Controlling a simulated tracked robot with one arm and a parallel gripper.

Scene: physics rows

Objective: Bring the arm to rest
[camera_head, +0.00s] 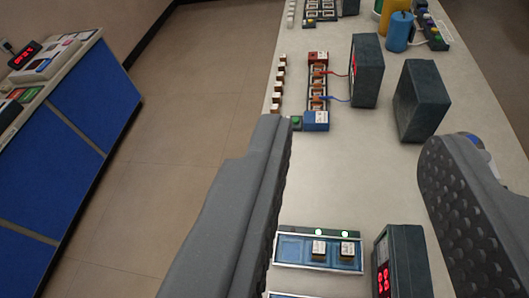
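My gripper (350,190) is open, with its two dark grey fingers wide apart and nothing between them. The left finger slants up from the bottom of the camera view, and the right finger, with a studded pad, is cut off by the right edge. The fingers show over a long pale bench (340,170). How high they are above it I cannot tell.
Between the fingers stand a blue tray (300,251) with two small blocks and a box with red digits (384,280). Farther up are dark upright boxes (420,100), a row of wired blocks (318,88) and cylinders (398,32). A blue-fronted counter (60,140) is at left, across bare floor.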

